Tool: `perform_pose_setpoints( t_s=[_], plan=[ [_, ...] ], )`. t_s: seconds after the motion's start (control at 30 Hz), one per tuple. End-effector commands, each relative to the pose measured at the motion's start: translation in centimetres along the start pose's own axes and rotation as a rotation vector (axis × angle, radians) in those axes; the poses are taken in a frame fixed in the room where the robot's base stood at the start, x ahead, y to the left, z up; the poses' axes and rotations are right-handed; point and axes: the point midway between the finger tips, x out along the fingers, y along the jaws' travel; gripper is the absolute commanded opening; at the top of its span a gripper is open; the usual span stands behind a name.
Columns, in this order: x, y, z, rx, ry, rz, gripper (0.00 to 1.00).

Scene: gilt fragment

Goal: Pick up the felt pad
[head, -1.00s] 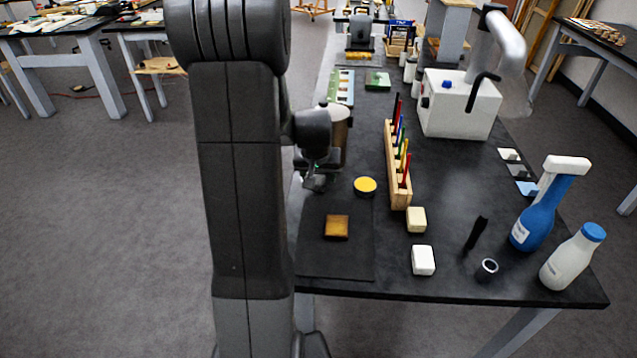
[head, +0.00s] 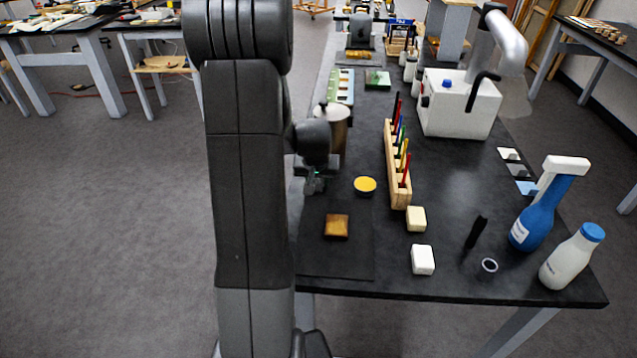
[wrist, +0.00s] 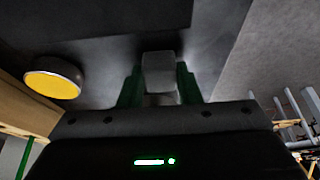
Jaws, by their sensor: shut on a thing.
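In the wrist view, a small grey block (wrist: 158,72), which looks like the felt pad, sits between the green fingers of my gripper (wrist: 159,88). The fingers are shut on it, one on each side. In the head view my gripper (head: 315,182) is over the left edge of the black table, near the back end of the dark mat; the pad cannot be made out there. Whether the pad still touches the surface below is unclear.
A yellow-topped round tin (head: 365,185) stands right of my gripper; a wooden rack of coloured sticks (head: 397,170) stands beyond it. A brown-gold fragment (head: 336,226) lies on the dark mat (head: 335,262). A metal canister (head: 335,125) stands close behind my gripper.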

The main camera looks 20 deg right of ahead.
Motion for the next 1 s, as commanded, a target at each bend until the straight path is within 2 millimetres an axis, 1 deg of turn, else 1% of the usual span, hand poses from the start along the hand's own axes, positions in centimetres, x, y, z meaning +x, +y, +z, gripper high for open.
perform_pose_setpoints(
  t_s=[0.17,0.27,0.37,0.6,0.7,0.83,1.0],
  plan=[
    [-0.2,0.0,-0.1,0.0,0.001,0.0,0.06],
    [-1.0,0.0,-0.5,0.0,0.003,0.0,0.06],
    [-2.5,0.0,-1.2,0.0,0.006,-0.001,0.06],
    [-6.9,0.0,-3.0,0.0,0.005,0.0,0.06],
    [-8.2,0.0,-3.5,0.0,0.003,0.0,0.06],
    [-9.1,0.0,-3.8,0.0,0.001,0.0,0.06],
    [-9.3,0.0,-3.9,0.0,0.0,0.0,0.06]
  ],
)
